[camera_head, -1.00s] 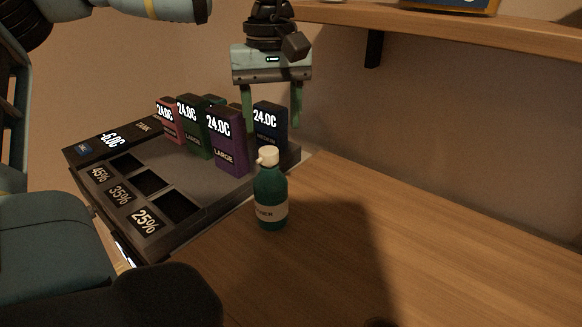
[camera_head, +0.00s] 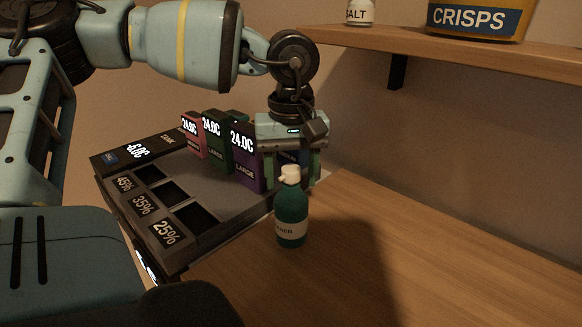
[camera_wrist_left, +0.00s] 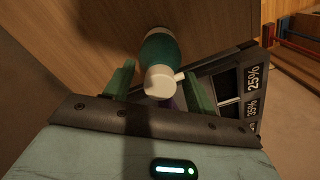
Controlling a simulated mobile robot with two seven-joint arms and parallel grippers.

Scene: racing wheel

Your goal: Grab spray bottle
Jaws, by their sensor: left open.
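The spray bottle (camera_head: 291,212) is teal with a white nozzle cap and a pale label. It stands upright on the wooden counter, just right of the dark tray unit. My left gripper (camera_head: 292,178) is open, just behind the bottle's top in the head view, pointing down. In the left wrist view the bottle (camera_wrist_left: 160,60) lies ahead, with its white cap between the two green fingers (camera_wrist_left: 160,90) and a gap on each side. The bottle's lower part is foreshortened there. My right gripper is not identifiable in these views.
The dark tray unit (camera_head: 217,215) with percent labels holds several upright boxes, including a purple one (camera_head: 245,160), close beside the bottle. A shelf (camera_head: 450,52) above right carries a crisps container (camera_head: 478,20) and a salt jar (camera_head: 360,12). The counter right of the bottle is clear.

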